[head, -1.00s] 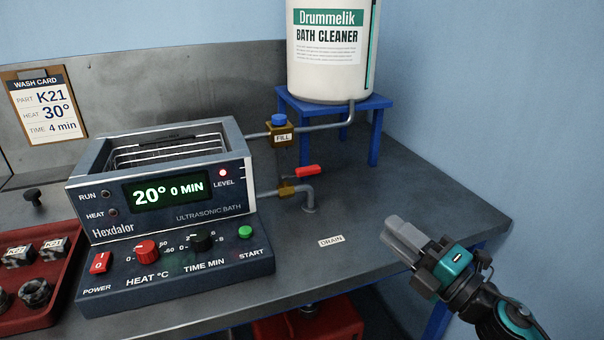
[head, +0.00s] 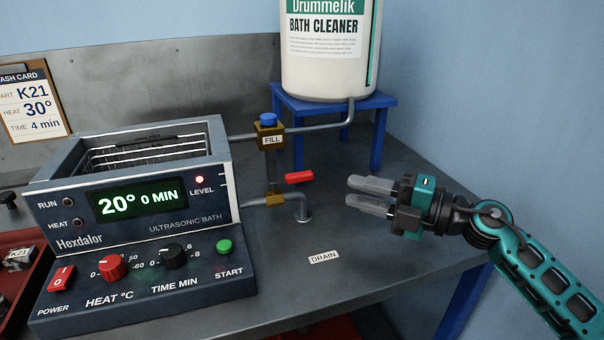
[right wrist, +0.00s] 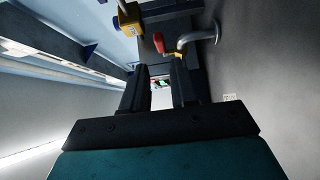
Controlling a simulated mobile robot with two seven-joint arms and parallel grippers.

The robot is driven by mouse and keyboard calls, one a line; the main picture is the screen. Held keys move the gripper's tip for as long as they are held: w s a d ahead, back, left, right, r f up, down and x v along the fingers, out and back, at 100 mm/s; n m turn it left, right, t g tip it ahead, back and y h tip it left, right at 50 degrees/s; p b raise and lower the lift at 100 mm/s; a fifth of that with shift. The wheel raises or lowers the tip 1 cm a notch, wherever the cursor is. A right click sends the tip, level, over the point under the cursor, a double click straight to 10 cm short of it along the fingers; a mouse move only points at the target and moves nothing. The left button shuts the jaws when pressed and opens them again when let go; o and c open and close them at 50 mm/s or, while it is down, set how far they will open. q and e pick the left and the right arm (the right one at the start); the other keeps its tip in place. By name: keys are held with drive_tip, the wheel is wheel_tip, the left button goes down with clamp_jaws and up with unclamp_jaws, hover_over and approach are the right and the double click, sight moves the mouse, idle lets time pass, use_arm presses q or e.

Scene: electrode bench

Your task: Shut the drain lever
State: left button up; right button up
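The drain lever has a red handle (head: 299,177) on a brass valve (head: 275,199) in the drain pipe, right of the ultrasonic bath. The handle points right, roughly crosswise in the head view, with its tip toward my gripper. It also shows in the right wrist view as a red handle (right wrist: 158,43) beyond the fingers, near the bent grey pipe. My right gripper (head: 358,192) is to the right of the lever, apart from it, with its fingers pointing left. Its fingers are parted with nothing between them. My left gripper is not in view.
The ultrasonic bath (head: 150,225) stands at left. A blue-capped fill valve (head: 270,138) sits above the drain lever. A blue stand (head: 330,106) carries the bath cleaner container (head: 325,60) behind. The DRAIN label (head: 324,257) lies on the bench.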

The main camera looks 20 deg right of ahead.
sight(307, 178)
drive_tip(key=x, duration=1.1)
drive_tip(key=shift+w+a+p, duration=0.25)
drive_tip(key=shift+a+p, duration=0.05)
drive_tip(key=shift+c, duration=0.3)
clamp_jaws()
